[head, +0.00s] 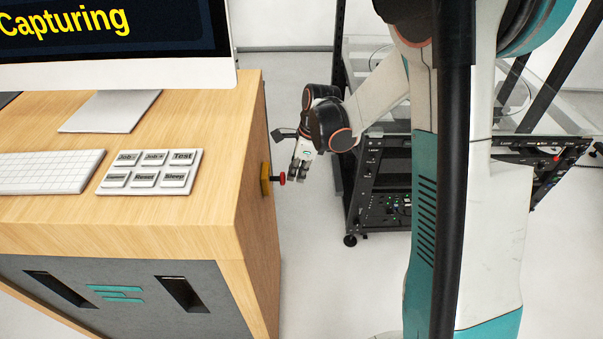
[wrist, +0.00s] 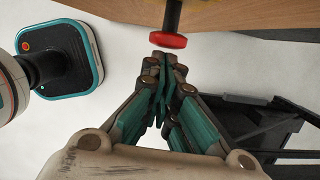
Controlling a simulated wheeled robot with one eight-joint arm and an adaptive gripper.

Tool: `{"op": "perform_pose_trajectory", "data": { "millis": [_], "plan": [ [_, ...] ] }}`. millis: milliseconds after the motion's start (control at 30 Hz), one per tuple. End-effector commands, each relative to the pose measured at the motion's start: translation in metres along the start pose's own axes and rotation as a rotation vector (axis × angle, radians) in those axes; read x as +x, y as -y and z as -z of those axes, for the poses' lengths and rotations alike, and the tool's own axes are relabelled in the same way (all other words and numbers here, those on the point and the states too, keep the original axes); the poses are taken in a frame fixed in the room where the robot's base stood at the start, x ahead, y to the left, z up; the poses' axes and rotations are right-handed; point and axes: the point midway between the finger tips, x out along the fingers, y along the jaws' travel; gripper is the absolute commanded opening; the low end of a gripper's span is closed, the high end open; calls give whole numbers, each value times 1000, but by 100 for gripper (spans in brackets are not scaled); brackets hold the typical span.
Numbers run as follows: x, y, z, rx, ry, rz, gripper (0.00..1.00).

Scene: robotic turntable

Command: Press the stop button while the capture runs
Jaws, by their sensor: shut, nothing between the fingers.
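The red stop button (head: 282,178) sticks out on a dark stem from a yellow housing (head: 266,179) on the right side of the wooden desk. It also shows in the wrist view (wrist: 168,40) at the top middle, close to the fingertips. My gripper (head: 298,179) is shut and empty, just right of the button. In the wrist view its fingertips (wrist: 166,58) point at the red cap; I cannot tell whether they touch it. The monitor (head: 115,40) on the desk reads "Capturing" in yellow.
A keypad (head: 150,172) with several labelled keys and a white keyboard (head: 45,172) lie on the desk (head: 200,215). A black equipment frame (head: 375,180) stands behind my arm. Open floor lies right of the desk.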

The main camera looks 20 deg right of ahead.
Motion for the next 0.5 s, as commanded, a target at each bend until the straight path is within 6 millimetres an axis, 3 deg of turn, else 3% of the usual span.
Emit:
{"op": "perform_pose_trajectory", "data": {
  "millis": [200, 500],
  "plan": [
    [0, 0, -1, 0, 0, 0, 0],
    [5, -1, -20, 0, 0, 0, 0]
  ]
}}
